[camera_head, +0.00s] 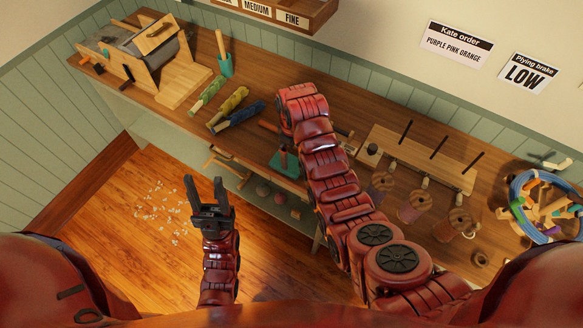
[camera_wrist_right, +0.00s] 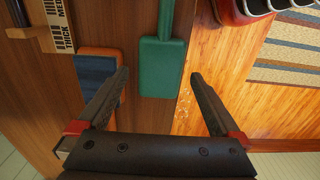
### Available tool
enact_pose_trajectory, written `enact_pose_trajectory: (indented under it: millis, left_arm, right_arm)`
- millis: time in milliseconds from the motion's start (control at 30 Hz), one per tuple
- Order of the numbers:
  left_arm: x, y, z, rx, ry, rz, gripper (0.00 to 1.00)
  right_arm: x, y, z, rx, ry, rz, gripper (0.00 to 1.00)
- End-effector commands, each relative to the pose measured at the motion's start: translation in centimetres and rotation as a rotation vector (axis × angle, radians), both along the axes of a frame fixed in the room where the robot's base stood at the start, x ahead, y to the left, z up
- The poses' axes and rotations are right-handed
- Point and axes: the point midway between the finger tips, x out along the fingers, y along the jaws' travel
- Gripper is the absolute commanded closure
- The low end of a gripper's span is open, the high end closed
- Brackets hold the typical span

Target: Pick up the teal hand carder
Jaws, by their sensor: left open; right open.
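The teal hand carder (camera_wrist_right: 163,68) lies on the wooden table along its edge in the right wrist view, its flat paddle towards the gripper and its handle running up. My right gripper (camera_wrist_right: 160,76) is open, with the paddle in view between its fingers; no contact shows. In the head view my right arm hides this gripper. A teal flat piece (camera_head: 284,164) beside that arm, at the table's front edge, looks like the carder. My left gripper (camera_head: 205,182) is open and empty over the floor in front of the table.
A blue pad on orange wood (camera_wrist_right: 97,75) lies left of the carder. The drum machine (camera_head: 145,55), a teal tool with a wooden handle (camera_head: 225,65), yarn bundles (camera_head: 228,105) and a spool rack (camera_head: 420,158) occupy the table (camera_head: 195,125). The floor (camera_head: 130,240) in front is open.

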Motion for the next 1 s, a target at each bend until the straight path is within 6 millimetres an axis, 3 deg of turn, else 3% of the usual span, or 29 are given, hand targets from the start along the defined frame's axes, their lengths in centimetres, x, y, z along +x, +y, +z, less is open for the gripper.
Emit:
enact_pose_trajectory:
  millis: [400,667,1000]
  left_arm:
    - [0.0,0.0,3.0,0.000,0.001,0.000,0.50]
    - [0.0,0.0,3.3,0.000,0.001,0.000,0.50]
    - [0.0,0.0,3.3,0.000,0.001,0.000,0.50]
  right_arm:
    - [-0.1,0.4,-2.9,-0.002,0.003,0.001,0.00]
    - [-0.1,0.3,-5.2,-0.002,0.005,0.000,0.00]
    - [0.0,0.3,-5.5,0.000,-0.001,-0.001,0.00]
